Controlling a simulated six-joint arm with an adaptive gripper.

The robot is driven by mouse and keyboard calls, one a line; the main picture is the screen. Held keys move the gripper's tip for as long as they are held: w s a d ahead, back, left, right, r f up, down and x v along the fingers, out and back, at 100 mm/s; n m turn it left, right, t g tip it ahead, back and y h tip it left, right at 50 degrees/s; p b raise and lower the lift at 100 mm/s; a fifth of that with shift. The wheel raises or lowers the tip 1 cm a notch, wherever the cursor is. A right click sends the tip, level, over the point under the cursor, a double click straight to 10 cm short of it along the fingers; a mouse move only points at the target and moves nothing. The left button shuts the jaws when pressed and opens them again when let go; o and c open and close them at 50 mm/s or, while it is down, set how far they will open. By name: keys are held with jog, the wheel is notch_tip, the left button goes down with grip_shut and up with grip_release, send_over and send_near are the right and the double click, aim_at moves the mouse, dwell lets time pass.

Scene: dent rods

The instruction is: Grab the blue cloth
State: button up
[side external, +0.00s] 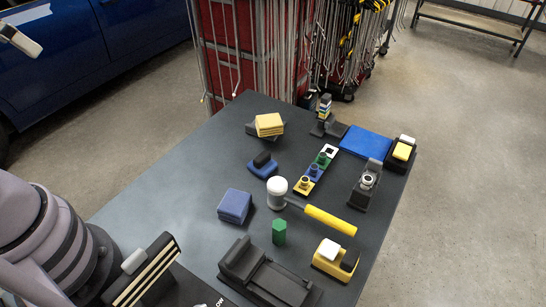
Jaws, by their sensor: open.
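A folded blue cloth (235,205) lies as a thick small pad on the dark table, left of the white-headed mallet. A larger flat blue piece (366,143) lies at the far right of the table; I cannot tell if it is cloth or a mat. Only a small grey tip of my gripper (20,40) shows at the top left edge, high and far from both blue things. It is open, and nothing is seen in it. The rest of the gripper is outside the picture.
A mallet with a yellow handle (328,220) lies right of the folded cloth. A green block (279,232) and a black tool (265,276) are in front. A blue-and-black block (262,166) is behind. The table (160,190) is clear left of the cloth.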

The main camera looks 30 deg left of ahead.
jog(key=w+d+f+n+g+h, duration=0.2)
jog(key=w+f+n+g+h, duration=0.25)
jog(key=f, duration=0.35)
jog(key=w+d+f+n+g+h, duration=0.2)
jog(key=w+f+n+g+h, duration=0.15)
jog(key=w+f, duration=0.3)
jog(key=f+n+t+h, duration=0.1)
jog(key=f+n, duration=0.3)
jog(key=f, duration=0.3)
jog(key=w+f+n+t+h, duration=0.1)
jog(key=f+n+t+h, duration=0.1)
jog(key=f+n, duration=0.2)
jog(key=w+f+n+t+h, duration=0.1)
jog(key=f+n, duration=0.3)
jog(key=f, duration=0.6)
jog(key=shift+w+a+f+t+h, duration=0.2)
jog(key=shift+t+h, duration=0.4)
jog(key=shift+t, duration=0.1)
send_near(223, 200)
jog(key=shift+n, duration=0.3)
jog(key=x, duration=0.2)
jog(key=f+x, duration=0.1)
jog(key=x, duration=0.2)
jog(key=shift+w+a, duration=0.15)
jog(key=shift+a, duration=0.05)
jog(key=x, duration=0.6)
jog(key=shift+r, duration=0.1)
jog(key=c, duration=0.8)
